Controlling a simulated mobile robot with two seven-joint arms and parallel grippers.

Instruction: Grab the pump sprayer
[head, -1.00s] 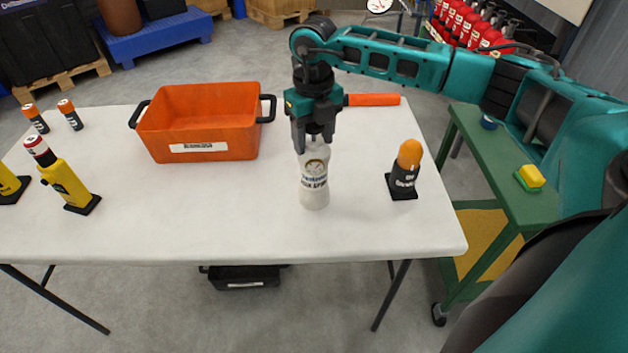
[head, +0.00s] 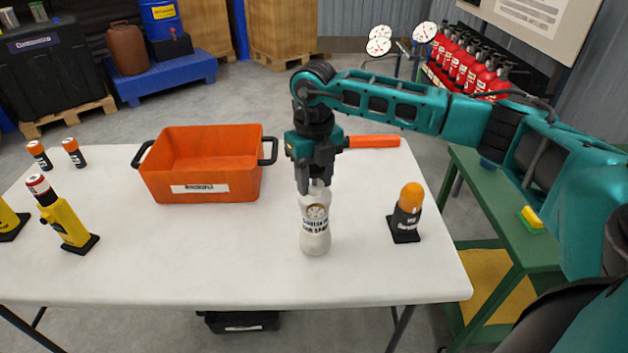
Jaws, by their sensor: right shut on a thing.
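The pump sprayer is a white bottle (head: 315,228) with dark print and a round emblem on its front. It stands upright on the white table, right of the orange bin. My right gripper (head: 316,187) points straight down over it, with its fingers around the bottle's top. It is shut on the bottle, and the fingers hide the top. Whether the base touches the table is hard to tell. My left gripper is not in view.
An orange bin (head: 205,187) with black handles stands left of the bottle. A black lamp with an orange dome (head: 407,214) stands close on the right. An orange bar (head: 372,142) lies behind. Yellow devices (head: 64,222) and small orange-topped cylinders (head: 74,152) are at the left. The table's front middle is clear.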

